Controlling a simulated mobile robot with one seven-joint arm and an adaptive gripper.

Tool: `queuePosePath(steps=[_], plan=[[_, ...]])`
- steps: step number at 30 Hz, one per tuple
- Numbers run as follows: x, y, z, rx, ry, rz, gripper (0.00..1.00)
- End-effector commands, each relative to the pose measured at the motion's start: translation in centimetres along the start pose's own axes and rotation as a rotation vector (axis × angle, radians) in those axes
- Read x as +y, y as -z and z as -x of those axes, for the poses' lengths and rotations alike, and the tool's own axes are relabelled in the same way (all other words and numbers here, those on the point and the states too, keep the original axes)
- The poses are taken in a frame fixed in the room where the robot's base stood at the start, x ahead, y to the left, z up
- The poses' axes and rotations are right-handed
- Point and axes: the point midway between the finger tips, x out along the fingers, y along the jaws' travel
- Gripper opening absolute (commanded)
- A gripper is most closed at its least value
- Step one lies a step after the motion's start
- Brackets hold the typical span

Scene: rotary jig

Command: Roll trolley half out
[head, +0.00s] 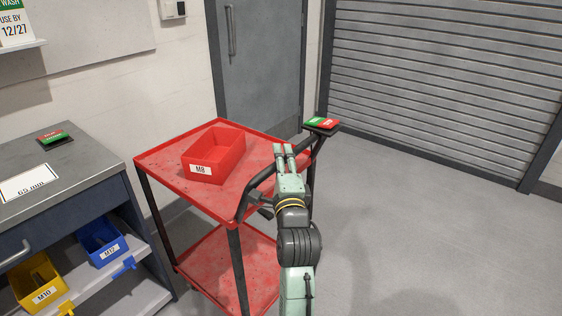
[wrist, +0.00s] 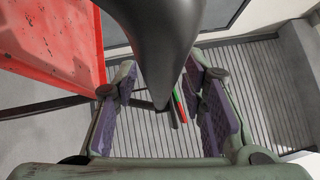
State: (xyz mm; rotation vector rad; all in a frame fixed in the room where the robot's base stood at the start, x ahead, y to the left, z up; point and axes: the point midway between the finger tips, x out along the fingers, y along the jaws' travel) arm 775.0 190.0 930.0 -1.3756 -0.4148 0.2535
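The red trolley (head: 165,160) stands left of centre in the head view, with a red top tray, a lower shelf and dark legs. Its red tray also shows at upper left in the wrist view (wrist: 50,40). The dark push handle (head: 256,187) runs along the trolley's near right side. In the wrist view the handle (wrist: 163,40) passes between the fingers of my gripper (wrist: 162,78). The fingers are open, with gaps on both sides of the bar. In the head view my gripper (head: 284,150) is at the handle, and my arm hides part of it.
A red M8 bin (head: 228,156) sits on the trolley's top. A workbench (head: 95,152) with M10 (head: 38,283) and M12 (head: 102,243) bins is at left. A grey door (head: 262,65) and a roller shutter (head: 440,80) stand behind. The floor at right is clear.

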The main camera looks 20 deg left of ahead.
Motion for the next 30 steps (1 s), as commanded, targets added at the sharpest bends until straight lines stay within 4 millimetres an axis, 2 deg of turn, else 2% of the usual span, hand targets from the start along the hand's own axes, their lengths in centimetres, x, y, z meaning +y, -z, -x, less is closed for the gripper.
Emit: queuePosePath(steps=[5, 15, 18, 30], plan=[[0.0, 0.0, 0.6, 0.0, 0.001, 0.0, 0.38], [0.1, 0.1, 6.0, 0.001, -0.001, 0.001, 0.38], [0.0, 0.0, 7.0, 0.0, -0.001, 0.0, 0.38], [0.0, 0.0, 7.5, 0.0, 0.0, 0.001, 0.38]])
